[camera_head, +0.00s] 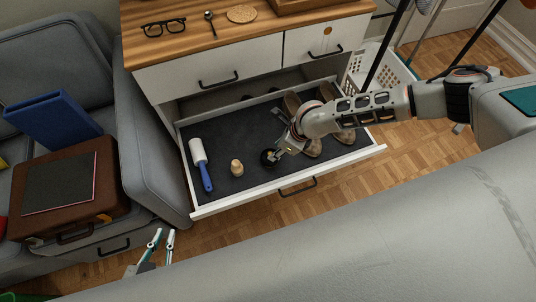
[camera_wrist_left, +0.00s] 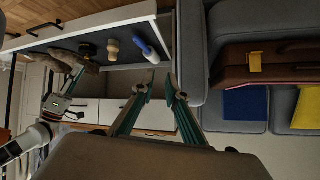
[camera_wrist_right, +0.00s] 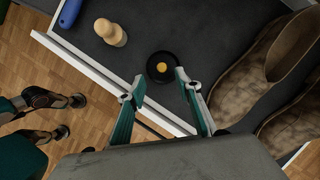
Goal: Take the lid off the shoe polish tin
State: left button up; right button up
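The shoe polish tin (camera_wrist_right: 161,67) is a small round black tin with a yellow spot in its middle. It lies flat on the dark floor of the open drawer (camera_head: 232,118), near the front edge. It shows in the head view (camera_head: 267,158), partly beside my right gripper, and in the left wrist view (camera_wrist_left: 87,49). A separate lid cannot be made out. My right gripper (camera_wrist_right: 157,90) is open and empty, its fingertips just short of the tin on either side. My left gripper (camera_head: 163,236) is open and empty, outside the drawer to the front left.
In the drawer are a white roller with a blue handle (camera_head: 201,165), a wooden knob-like piece (camera_head: 237,168) and brown shoes (camera_wrist_right: 255,75) beside the tin. A grey sofa with a brown case (camera_head: 66,190) stands left. Glasses (camera_head: 164,27) lie on the wooden top.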

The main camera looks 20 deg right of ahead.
aim_at(265, 154)
jog(key=b+x, duration=0.1)
jog(key=x, duration=0.3)
jog(key=shift+w+f, duration=0.2)
jog(key=shift+f, duration=0.2)
jog(key=shift+w+a+f, duration=0.1)
jog(key=shift+w+f, duration=0.15)
jog(key=shift+f, duration=0.05)
jog(key=shift+r, duration=0.1)
jog(key=c, duration=0.9)
